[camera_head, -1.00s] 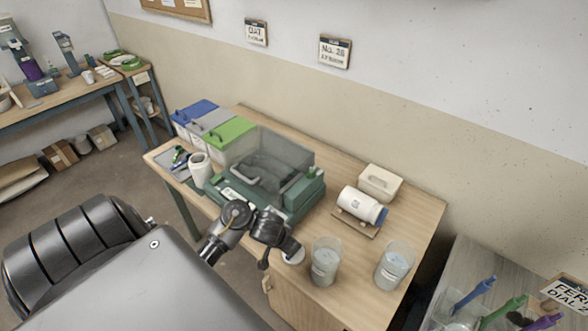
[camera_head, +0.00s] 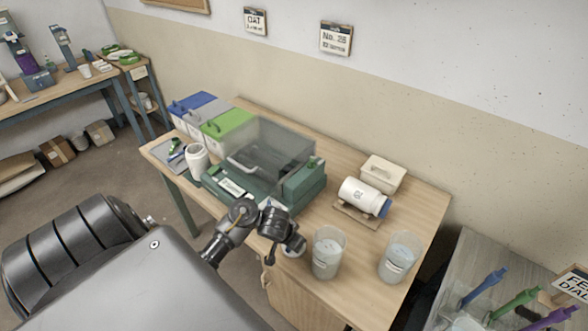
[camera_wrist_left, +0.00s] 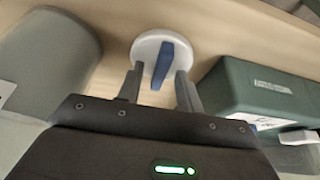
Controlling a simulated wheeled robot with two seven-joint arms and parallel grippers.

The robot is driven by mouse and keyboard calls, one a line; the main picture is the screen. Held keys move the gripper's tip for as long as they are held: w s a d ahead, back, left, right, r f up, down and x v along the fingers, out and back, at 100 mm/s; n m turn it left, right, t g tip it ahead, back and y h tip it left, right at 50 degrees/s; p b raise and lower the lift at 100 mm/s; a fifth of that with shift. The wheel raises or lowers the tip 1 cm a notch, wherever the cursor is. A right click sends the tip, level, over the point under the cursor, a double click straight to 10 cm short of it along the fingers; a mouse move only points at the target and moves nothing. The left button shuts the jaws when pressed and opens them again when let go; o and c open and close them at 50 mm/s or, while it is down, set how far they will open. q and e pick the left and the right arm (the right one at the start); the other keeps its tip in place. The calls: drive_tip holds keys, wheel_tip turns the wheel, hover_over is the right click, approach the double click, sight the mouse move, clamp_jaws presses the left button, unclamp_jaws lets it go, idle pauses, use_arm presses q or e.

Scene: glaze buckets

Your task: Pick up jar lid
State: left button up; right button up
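The jar lid is a white disc (camera_wrist_left: 146,47) with a blue bar-shaped handle (camera_wrist_left: 162,62), lying on the wooden table in the left wrist view. My left gripper (camera_wrist_left: 160,71) is open, with its two fingers apart on either side of the blue handle; I cannot tell whether they touch it. In the head view the left gripper (camera_head: 294,243) is over the table's front edge, and it mostly hides the lid (camera_head: 291,253). My right gripper is not in view.
Two clear buckets (camera_head: 328,255) (camera_head: 400,259) stand right of the left gripper. A green machine (camera_head: 305,184) with a clear cover is behind it. A white jar (camera_head: 359,190) lies on a wooden cradle. Another white jar (camera_head: 197,161) stands at the left.

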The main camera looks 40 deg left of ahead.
use_arm(q)
clamp_jaws()
drive_tip(key=shift+r, duration=0.1)
wheel_tip(320, 180, up, 16)
drive_tip(key=p, duration=0.9)
idle(0.3)
